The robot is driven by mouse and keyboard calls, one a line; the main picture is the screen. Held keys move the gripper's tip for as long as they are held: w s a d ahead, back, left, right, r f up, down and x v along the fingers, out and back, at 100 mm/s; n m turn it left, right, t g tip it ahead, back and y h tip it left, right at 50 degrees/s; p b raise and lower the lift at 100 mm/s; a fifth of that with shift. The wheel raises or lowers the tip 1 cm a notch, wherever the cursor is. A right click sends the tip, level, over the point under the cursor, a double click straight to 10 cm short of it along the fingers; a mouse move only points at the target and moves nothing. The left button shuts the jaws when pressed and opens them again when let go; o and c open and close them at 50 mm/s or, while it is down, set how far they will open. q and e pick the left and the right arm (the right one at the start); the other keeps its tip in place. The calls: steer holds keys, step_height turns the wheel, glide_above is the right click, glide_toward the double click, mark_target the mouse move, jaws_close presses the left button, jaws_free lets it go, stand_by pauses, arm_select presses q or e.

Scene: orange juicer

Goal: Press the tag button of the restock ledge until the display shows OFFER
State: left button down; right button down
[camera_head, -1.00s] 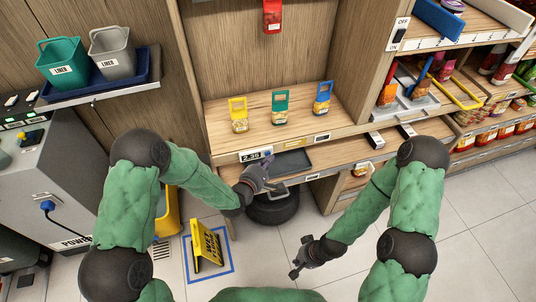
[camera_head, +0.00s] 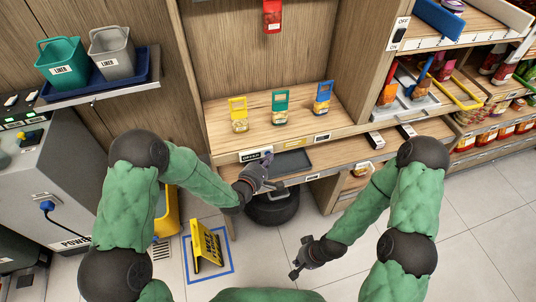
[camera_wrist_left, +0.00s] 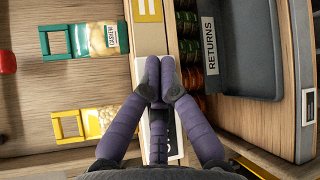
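The restock ledge (camera_head: 228,157) has a white tag with a dark display (camera_head: 251,155) on its front edge. The display shows a word that looks like OFFER, in very small letters. My left gripper (camera_head: 268,160) is at the ledge front, just right of the display. In the left wrist view its fingertips (camera_wrist_left: 160,78) are together, empty, over the ledge edge at the white tag (camera_wrist_left: 144,125). The fingers hide most of the tag and its button, so I cannot tell whether they touch it. My right gripper (camera_head: 300,258) hangs low over the floor, empty; its finger gap is unclear.
Yellow (camera_head: 239,115), green (camera_head: 280,107) and blue-topped (camera_head: 322,98) packs stand on the ledge. A dark RETURNS tray (camera_head: 292,162) lies below, also in the left wrist view (camera_wrist_left: 250,50). A yellow floor sign (camera_head: 207,246) stands left of open floor.

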arm_select(q)
steer(key=shift+s+d, duration=0.25)
steer(key=shift+s, duration=0.5)
steer(key=shift+s+d, duration=0.25)
steer(key=shift+s, duration=0.55)
steer(key=shift+s+d, duration=0.25)
steer(key=shift+s, duration=0.55)
steer(key=shift+s+d, duration=0.25)
steer(key=shift+s, duration=0.55)
steer(key=s+d, duration=0.2)
steer(key=s, duration=0.3)
steer(key=shift+s+p, duration=0.35)
steer(key=shift+p, duration=0.05)
steer(key=shift+a, duration=0.1)
